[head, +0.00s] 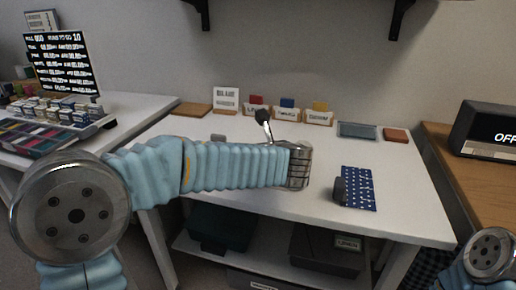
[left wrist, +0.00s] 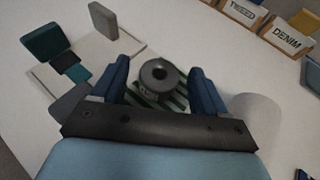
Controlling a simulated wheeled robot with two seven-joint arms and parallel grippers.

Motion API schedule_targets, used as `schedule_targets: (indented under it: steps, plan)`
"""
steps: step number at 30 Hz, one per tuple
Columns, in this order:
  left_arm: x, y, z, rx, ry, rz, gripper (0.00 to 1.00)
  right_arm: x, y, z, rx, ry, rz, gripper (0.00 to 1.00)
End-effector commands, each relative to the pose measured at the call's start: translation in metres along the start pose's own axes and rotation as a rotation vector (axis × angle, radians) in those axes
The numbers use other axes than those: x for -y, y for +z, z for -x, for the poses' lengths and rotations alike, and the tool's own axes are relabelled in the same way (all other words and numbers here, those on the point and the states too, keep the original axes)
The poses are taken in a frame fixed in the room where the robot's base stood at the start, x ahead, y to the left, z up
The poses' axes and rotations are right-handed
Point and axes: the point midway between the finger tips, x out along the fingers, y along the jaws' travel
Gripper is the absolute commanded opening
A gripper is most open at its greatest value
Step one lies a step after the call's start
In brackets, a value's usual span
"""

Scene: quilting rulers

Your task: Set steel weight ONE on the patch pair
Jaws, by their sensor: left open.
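In the left wrist view a grey round steel weight (left wrist: 158,76) with a dark centre hole stands upright on a green-and-white striped patch (left wrist: 177,101). Its side mark is too small to read. My left gripper (left wrist: 158,64) is open, with a blue finger on each side of the weight and visible gaps. In the head view my left arm's wrist hides this weight and the gripper's fingers. A navy patch with white marks (head: 362,188) lies at the table's front right, and a dark upright piece (head: 339,190) is at its left edge. My right gripper is out of view.
Labelled fabric bins (head: 288,114) line the table's back, with a grey tray (head: 358,131) to their right. A white cylinder (left wrist: 256,114) stands right of my left gripper. A dark green block (left wrist: 45,40) and a grey block (left wrist: 103,20) are to its left.

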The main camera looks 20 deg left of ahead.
Motion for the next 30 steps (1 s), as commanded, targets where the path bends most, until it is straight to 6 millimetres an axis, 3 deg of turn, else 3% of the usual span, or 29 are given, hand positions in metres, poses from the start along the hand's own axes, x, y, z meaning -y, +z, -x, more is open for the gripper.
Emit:
schedule_targets:
  steps: [9, 15, 30]
  plan:
    - [0.001, 0.003, 0.078, 0.008, -0.009, 0.007, 0.73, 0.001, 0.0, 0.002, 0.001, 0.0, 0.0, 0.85]
    - [0.0, 0.004, 0.11, 0.009, -0.006, 0.01, 0.73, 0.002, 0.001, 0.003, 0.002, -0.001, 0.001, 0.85]
    - [0.0, 0.004, 0.119, 0.009, -0.005, 0.011, 0.73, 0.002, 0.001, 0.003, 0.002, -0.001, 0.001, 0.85]
